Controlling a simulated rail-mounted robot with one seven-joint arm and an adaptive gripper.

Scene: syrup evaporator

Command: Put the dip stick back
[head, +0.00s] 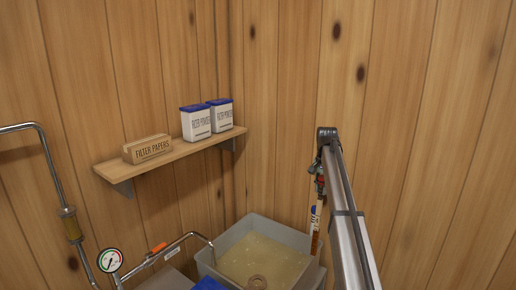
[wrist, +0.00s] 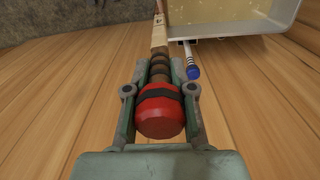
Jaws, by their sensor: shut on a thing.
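My gripper (wrist: 160,72) is shut on the dip stick (wrist: 159,108), around its brown ribbed handle. The handle has a red end with a dark band, facing the wrist camera. The stick runs away from the camera between the fingers, and its far end is out of the wrist view. In the head view my gripper (head: 320,172) is beside the right wall, with the brown dip stick (head: 317,238) hanging below it, close to upright. The stick is at the right side of the grey tub (head: 207,262); whether it touches the tub I cannot tell.
A blue-capped white rod (wrist: 193,72) is close beside the stick. The tub holds pale yellowish liquid (head: 255,258). A wooden shelf (head: 165,168) carries a filter papers box (head: 148,149) and two filter powder tubs (head: 196,122). A pipe (head: 55,170) and gauge (head: 110,260) stand at left.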

